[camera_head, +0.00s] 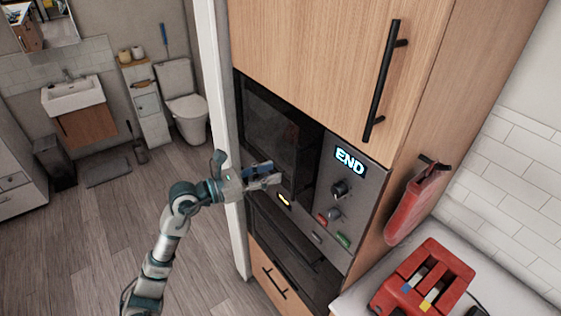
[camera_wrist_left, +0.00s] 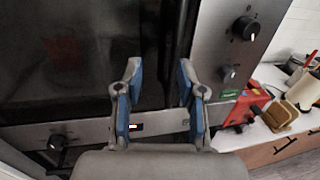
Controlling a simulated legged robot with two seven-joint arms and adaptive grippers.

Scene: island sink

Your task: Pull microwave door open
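The microwave is built into a wooden cabinet, and its dark glass door (camera_head: 275,125) appears closed in the head view. The door also fills the upper left of the left wrist view (camera_wrist_left: 70,60). A dark upright bar, apparently the door handle (camera_head: 306,165), runs along the door's right edge. My left gripper (camera_head: 277,175) is in front of the lower part of the door. In the left wrist view its two blue-padded fingers (camera_wrist_left: 157,72) are spread apart, with the dark bar beyond and between them. Contact with the bar cannot be told. My right gripper is not in view.
A control panel (camera_head: 352,190) with a lit END display and knobs is right of the door. A lower dark appliance front (camera_head: 290,255) sits beneath. A red toaster (camera_head: 422,280) stands on the counter at right. A red mitt (camera_head: 415,205) hangs on the cabinet side.

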